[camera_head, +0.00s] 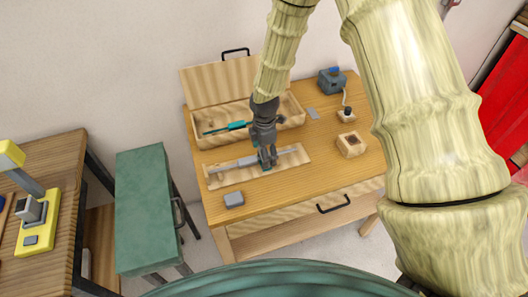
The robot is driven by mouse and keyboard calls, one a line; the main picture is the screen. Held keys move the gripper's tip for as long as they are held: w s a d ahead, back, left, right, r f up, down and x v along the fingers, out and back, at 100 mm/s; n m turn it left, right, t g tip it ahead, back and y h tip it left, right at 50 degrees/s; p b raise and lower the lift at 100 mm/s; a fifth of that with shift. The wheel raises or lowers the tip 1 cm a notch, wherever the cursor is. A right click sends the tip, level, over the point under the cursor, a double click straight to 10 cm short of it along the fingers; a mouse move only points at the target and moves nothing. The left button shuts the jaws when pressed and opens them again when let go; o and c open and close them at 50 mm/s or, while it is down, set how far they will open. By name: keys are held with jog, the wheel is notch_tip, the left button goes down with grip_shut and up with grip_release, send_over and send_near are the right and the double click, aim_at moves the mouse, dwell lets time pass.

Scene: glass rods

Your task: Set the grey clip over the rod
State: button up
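A pale rod (228,166) lies along a light wooden board (222,180) on the workbench, with its middle hidden behind my gripper. My gripper (267,164) points down over the middle of the rod, at or just above it. Its fingers are small and dark, and I cannot tell whether they are open or shut, or whether the grey clip is between them. A small grey block (234,199) lies on the bench in front of the board's left end. A flat grey piece (313,113) lies at the back right. I cannot tell whether either is the clip.
An open wooden case (205,142) with a teal tool (227,128) stands behind the board. A blue-grey device (332,82), a small dark-knobbed stand (347,115) and a wooden block (351,145) are at right. The bench's front right is clear.

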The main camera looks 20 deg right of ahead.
notch_tip(320, 180, up, 12)
jog(key=b, duration=0.4)
jog(key=shift+r, duration=0.15)
dwell(0.5)
dwell(0.3)
